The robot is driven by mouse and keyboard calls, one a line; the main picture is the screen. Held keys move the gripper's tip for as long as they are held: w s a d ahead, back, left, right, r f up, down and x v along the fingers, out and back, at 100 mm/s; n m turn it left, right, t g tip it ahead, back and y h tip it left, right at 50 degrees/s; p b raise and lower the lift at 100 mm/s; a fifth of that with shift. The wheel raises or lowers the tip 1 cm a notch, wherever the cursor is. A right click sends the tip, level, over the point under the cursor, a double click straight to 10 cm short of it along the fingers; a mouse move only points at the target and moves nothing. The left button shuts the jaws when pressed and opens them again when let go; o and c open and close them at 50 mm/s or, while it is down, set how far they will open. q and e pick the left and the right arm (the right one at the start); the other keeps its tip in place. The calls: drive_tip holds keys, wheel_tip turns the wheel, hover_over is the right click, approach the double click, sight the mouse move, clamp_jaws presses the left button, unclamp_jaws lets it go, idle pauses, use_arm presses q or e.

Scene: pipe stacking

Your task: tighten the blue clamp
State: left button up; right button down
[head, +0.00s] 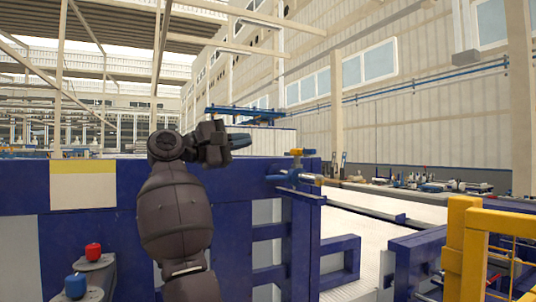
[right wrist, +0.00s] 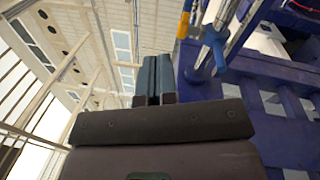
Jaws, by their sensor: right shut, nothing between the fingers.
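The blue clamp (head: 284,178) is fixed at the top right corner of the dark blue frame in the head view, with a yellow piece above it and a silver rod end at its right. In the right wrist view the clamp (right wrist: 212,45) is to the right of the fingers, next to a yellow and silver rod. My right gripper (head: 240,141) is above the frame's top edge, up and left of the clamp and apart from it. Its fingers (right wrist: 152,80) are shut and empty. My left gripper is not in view.
The dark blue frame (head: 235,193) stands right under and behind my right arm. A yellow railing (head: 460,245) is at the lower right. A long bench (head: 410,189) with many small items runs along the far wall. The air above the frame around the gripper is free.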

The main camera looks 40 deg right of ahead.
wheel_tip(320, 180, down, 2)
drive_tip(key=m+y, duration=0.2)
drive_tip(key=m, duration=0.2)
approach(306, 152)
drive_tip(key=shift+g, duration=0.3)
drive_tip(key=x, duration=0.7)
drive_tip(key=shift+d+f+p, duration=0.1)
drive_tip(key=shift+d+p, duration=0.2)
drive_tip(key=shift+p, duration=0.05)
drive_tip(key=shift+w, duration=0.1)
